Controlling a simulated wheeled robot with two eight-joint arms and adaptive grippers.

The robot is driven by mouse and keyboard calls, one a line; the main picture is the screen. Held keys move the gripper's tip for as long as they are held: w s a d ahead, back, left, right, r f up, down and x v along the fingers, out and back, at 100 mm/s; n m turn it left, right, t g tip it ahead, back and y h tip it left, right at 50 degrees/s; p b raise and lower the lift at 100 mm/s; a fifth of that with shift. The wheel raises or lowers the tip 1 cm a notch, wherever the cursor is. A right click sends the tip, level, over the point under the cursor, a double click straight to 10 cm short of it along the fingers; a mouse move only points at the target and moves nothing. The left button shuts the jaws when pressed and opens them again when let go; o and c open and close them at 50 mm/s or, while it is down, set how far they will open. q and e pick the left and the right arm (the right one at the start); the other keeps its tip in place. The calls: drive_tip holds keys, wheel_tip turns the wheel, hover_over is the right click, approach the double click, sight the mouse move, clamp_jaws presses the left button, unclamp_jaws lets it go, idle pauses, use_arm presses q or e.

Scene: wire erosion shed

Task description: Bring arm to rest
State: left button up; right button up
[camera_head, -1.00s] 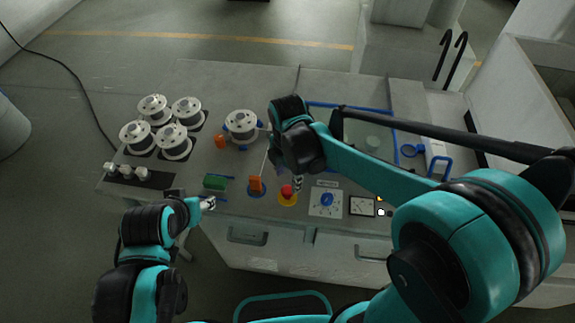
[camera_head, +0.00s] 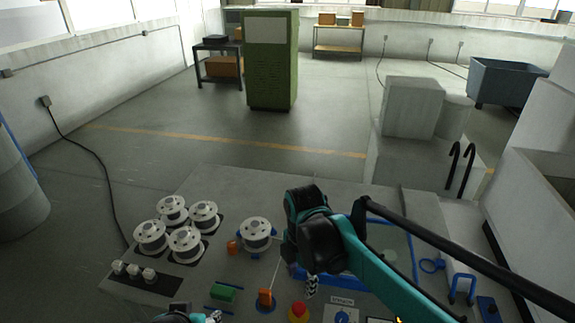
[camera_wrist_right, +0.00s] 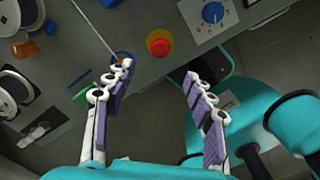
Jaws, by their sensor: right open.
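My right arm reaches in from the right over the grey workbench (camera_head: 330,185). My right gripper (camera_head: 312,287) hangs above the panel, close to the red button (camera_head: 299,311) in the picture. In the right wrist view, the right gripper (camera_wrist_right: 158,72) has its two fingers spread wide with nothing between them. The red button (camera_wrist_right: 160,43) shows on its yellow base beyond the fingertips. Only a small tip of my left gripper (camera_head: 213,317) shows at the bottom edge of the head view. Its jaws are mostly cut off.
Several white wire spools (camera_head: 185,242) stand at the bench's left, and another spool (camera_head: 256,233) near its middle. An orange part (camera_head: 265,298), a green block (camera_head: 223,293) and a blue dial (camera_wrist_right: 213,12) lie around the gripper. A green cabinet (camera_head: 270,60) stands far behind on open floor.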

drive_tip(key=s+d+f+m+t+b, duration=0.2)
drive_tip(key=d+m, duration=0.4)
drive_tip(key=m, duration=0.6)
drive_tip(key=s+d+f+m+t+b, duration=0.3)
drive_tip(key=s+d+f+m+t, duration=0.1)
drive_tip(key=m, duration=0.7)
drive_tip(key=shift+s+d+f+m+t+b, duration=0.25)
drive_tip(key=shift+s+d+m+t, duration=0.2)
drive_tip(key=shift+s+d, duration=0.9)
drive_tip(key=shift+s+a, duration=0.1)
